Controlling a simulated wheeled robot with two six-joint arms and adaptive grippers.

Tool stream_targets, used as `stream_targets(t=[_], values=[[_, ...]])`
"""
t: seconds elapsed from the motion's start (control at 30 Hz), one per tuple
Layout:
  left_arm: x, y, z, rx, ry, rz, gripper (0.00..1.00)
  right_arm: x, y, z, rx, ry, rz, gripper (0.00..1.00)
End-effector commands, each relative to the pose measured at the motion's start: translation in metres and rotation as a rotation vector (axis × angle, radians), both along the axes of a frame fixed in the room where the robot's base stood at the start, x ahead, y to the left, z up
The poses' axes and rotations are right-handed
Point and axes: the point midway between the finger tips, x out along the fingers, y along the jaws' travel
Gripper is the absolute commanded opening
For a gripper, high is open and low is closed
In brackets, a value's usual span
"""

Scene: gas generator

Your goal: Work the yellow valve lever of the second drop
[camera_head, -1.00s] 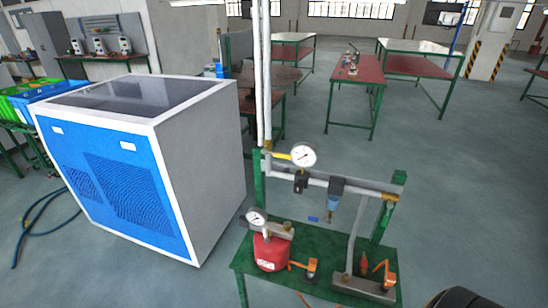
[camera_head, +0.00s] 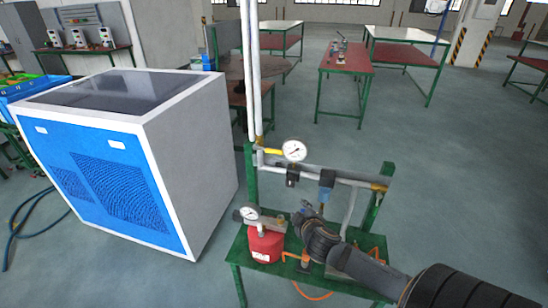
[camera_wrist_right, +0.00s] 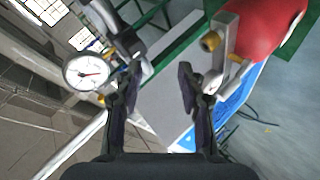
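A yellow lever (camera_head: 272,151) sits beside the upper pressure gauge (camera_head: 293,150), at the joint of the vertical pipes and the horizontal pipe. Another yellow part (camera_head: 378,187) is at the right end of that pipe; I cannot tell whether it is a lever. My right gripper (camera_head: 308,212) is over the green stand, below the horizontal pipe and in front of its fittings. In the right wrist view its two fingers are spread, with nothing between them (camera_wrist_right: 158,85). A white gauge (camera_wrist_right: 88,72) is left of the fingers there. My left gripper is not in view.
A red tank (camera_head: 265,243) with a lower gauge (camera_head: 249,212) stands close left of my gripper on the green stand (camera_head: 238,256). Orange hoses and fittings are beneath my arm. A blue and white cabinet (camera_head: 193,140) is to the left.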

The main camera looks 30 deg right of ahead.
Motion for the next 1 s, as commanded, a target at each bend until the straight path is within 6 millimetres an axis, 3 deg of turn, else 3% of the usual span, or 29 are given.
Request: stream_targets(t=[0.1,0.2,0.33,0.67,0.9,1.0], values=[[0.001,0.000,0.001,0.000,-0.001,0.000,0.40,0.045,-0.020,0.050,-0.214,-0.127,0.178,0.39],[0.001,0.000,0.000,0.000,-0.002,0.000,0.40,0.076,-0.028,0.085,-0.373,-0.196,0.336,0.39],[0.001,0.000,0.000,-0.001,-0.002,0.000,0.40,0.096,-0.030,0.111,-0.497,-0.229,0.472,0.39],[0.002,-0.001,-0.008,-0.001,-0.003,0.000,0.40,0.105,-0.032,0.113,-0.528,-0.234,0.504,0.39],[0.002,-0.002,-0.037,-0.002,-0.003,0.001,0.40,0.128,-0.032,0.107,-0.520,-0.242,0.505,0.39],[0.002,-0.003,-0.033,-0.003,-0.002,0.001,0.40,0.137,-0.036,0.110,-0.519,-0.237,0.496,0.39]])
